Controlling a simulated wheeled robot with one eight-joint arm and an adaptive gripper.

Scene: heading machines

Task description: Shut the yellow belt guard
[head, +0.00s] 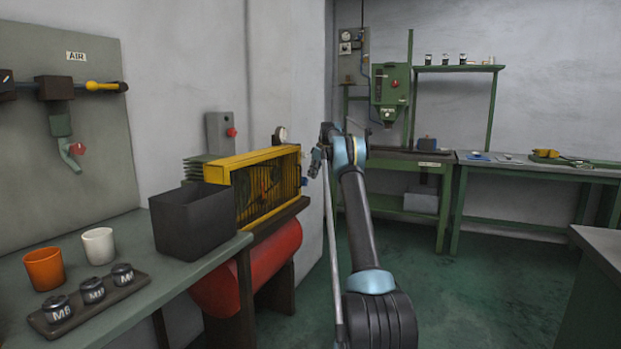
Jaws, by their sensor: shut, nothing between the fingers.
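The yellow belt guard (268,187) is a barred yellow frame on the compressor, above its red tank, left of the picture's middle. A pulley or belt shows dimly behind its bars. Whether the guard stands slightly ajar I cannot tell from this angle. My gripper (314,168) is small in view, at the end of my arm, just right of the guard's right edge. Its fingers are shut and appear empty. Whether it touches the guard I cannot tell. A dark open box (194,222) hides the guard's lower left part.
The bench (120,300) at left holds an orange cup (44,269), a white cup (98,246) and a tray of labelled weights. The red tank (262,262) sits under the guard. A green drill press (391,90) and benches stand behind. The green floor (480,290) at right is clear.

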